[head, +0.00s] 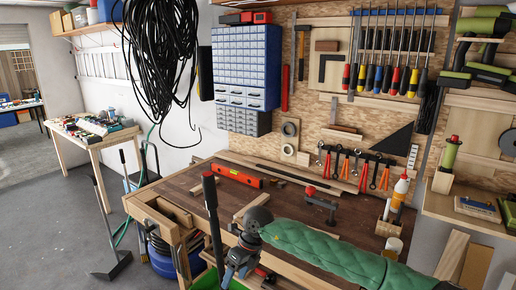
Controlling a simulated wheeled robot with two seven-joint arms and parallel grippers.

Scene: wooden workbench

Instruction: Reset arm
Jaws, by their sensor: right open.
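My right arm, in a green padded sleeve, comes in from the lower right across the front of the workbench (185,190). It ends in a dark rounded wrist. My right gripper (238,266) is below the wrist, near the bench's front edge at the bottom of the picture. It is open, and I see nothing held in it. Its fingertips are small and partly hard to make out. My left gripper does not show.
An orange level (237,177) lies on the bench. A dark upright bar (213,225) stands close left of my right gripper. Bottles (399,190) stand at the bench's right end. Tools hang on the pegboard (300,110) behind. Open floor (50,230) lies at left.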

